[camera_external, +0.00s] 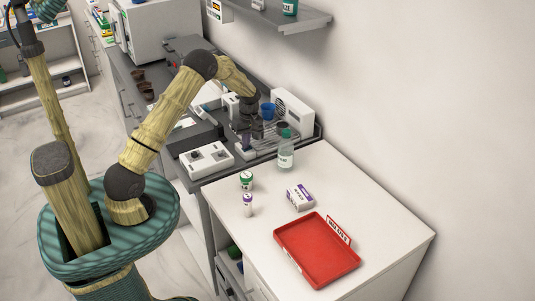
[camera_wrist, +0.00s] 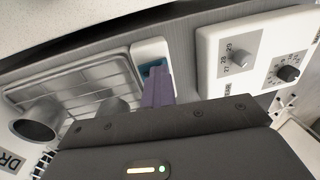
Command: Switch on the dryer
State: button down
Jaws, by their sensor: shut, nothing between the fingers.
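My gripper (camera_external: 247,143) points down over the back counter, and its purple fingers (camera_wrist: 158,88) are closed together with nothing between them. A small white switch block with a blue rocker (camera_wrist: 153,66) lies right at the fingertips. The fingers cover part of it, and I cannot tell whether they touch it. A white housing marked "DR" (camera_wrist: 8,160), the rest of the word cut off, shows at the lower left of the wrist view beside a metal tube (camera_wrist: 36,124). The white vented box (camera_external: 293,110) against the wall is probably the dryer.
A white two-knob control box (camera_external: 206,159) sits close by; it also shows in the wrist view (camera_wrist: 262,50). A metal rack tray (camera_wrist: 75,80) lies beside the switch. A red tray (camera_external: 317,252) is on the white counter.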

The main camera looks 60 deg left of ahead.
jog(key=shift+w, duration=0.5)
jog(key=shift+r, duration=0.1)
jog(key=r+p, duration=0.3)
jog(key=r, duration=0.1)
jog(key=shift+s, duration=0.25)
notch_tip(320, 180, up, 10)
jog(key=s+b, duration=0.1)
jog(key=b, duration=0.1)
jog(key=shift+s+b, duration=0.15)
jog(key=shift+b, duration=0.15)
jog(key=shift+d+f, duration=0.1)
